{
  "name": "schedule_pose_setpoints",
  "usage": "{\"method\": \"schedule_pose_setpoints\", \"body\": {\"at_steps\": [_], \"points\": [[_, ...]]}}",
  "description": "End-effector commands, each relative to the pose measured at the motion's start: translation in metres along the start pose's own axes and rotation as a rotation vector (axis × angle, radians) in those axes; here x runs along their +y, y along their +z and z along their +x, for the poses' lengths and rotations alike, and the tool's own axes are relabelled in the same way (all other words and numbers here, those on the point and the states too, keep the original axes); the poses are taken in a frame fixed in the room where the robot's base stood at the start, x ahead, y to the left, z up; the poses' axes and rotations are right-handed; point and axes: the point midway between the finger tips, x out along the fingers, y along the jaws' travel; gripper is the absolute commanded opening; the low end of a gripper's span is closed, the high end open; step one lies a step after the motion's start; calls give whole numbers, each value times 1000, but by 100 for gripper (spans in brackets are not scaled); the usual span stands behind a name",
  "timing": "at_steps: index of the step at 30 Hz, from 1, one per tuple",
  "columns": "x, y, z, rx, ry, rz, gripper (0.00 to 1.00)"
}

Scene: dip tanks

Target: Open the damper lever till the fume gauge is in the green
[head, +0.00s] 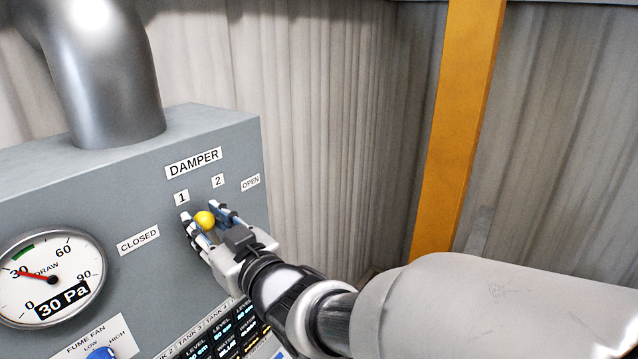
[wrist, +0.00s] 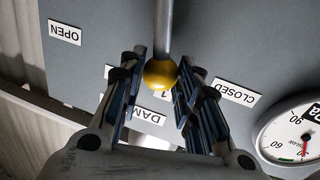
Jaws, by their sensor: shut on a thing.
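The damper lever's yellow ball knob (head: 204,220) sits below the labels 1 and 2, nearer 1, between CLOSED at left and OPEN at right. My gripper (head: 203,212) is shut on the knob, one finger on each side. In the wrist view the knob (wrist: 160,74) is between the fingertips, and the grey lever rod (wrist: 163,28) runs up from it. The fume gauge (head: 50,279) reads 30 Pa. Its red needle points at about 30, just below the green band. Part of the gauge (wrist: 292,131) shows in the wrist view.
The grey control box (head: 120,180) carries a metal duct (head: 105,75) on top. A blue fan knob (head: 101,354) and tank displays (head: 222,335) are below. An orange post (head: 462,140) stands at right before corrugated walls.

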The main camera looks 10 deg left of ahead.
Motion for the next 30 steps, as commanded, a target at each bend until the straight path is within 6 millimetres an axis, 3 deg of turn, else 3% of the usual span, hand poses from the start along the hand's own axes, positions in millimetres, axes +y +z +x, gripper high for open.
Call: {"method": "schedule_pose_setpoints", "body": {"at_steps": [11,23,30], "points": [[0,0,0,0,0,0,0],[2,-1,0,-3,1,17,0],[15,-4,3,-24,1,123,0]]}}
